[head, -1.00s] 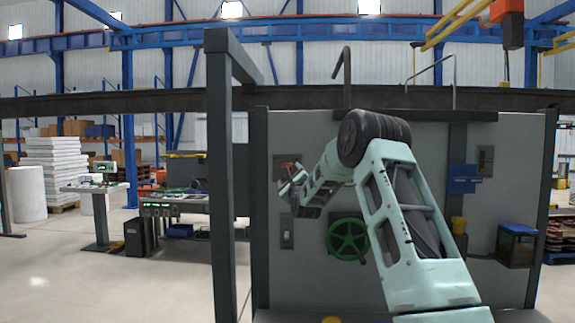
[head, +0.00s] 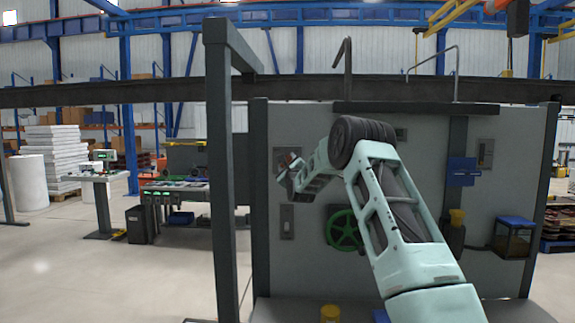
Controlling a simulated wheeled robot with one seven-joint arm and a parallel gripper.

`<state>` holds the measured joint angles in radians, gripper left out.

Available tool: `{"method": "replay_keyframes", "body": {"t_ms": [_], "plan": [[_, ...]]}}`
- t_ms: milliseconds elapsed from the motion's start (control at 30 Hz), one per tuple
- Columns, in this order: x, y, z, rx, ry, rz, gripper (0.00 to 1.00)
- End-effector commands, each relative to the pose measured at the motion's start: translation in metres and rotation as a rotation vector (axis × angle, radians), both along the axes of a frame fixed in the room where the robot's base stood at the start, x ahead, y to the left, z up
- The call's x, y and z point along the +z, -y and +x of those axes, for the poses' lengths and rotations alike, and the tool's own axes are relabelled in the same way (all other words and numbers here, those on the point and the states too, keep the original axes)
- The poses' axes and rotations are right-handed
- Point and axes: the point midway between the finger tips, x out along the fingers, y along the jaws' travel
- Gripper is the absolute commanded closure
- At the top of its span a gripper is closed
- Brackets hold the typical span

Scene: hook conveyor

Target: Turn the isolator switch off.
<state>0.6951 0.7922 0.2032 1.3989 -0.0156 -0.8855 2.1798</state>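A grey plate (head: 279,156) on the left of the grey panel carries a small red part (head: 291,157), which looks like the isolator switch's handle. My gripper (head: 281,178) is right at this plate, at its lower left. The gripper and wrist cover part of the plate, so the handle's position is unclear. I cannot tell whether the fingers touch the handle or whether they are open or shut.
Below is a narrow grey switch box (head: 287,222). A green handwheel (head: 344,230) is partly behind my arm. A blue box (head: 462,171) and a grey box with a yellow part (head: 485,152) are at right. A dark post (head: 221,180) stands left of the panel.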

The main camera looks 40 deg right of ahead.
Motion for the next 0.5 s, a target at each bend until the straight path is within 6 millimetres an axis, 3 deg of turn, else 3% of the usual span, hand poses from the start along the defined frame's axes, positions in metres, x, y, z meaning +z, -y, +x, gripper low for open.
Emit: {"method": "replay_keyframes", "body": {"t_ms": [500], "plan": [[-0.0025,-0.0002,-0.0006,0.001,-0.127,-0.110,0.72]]}}
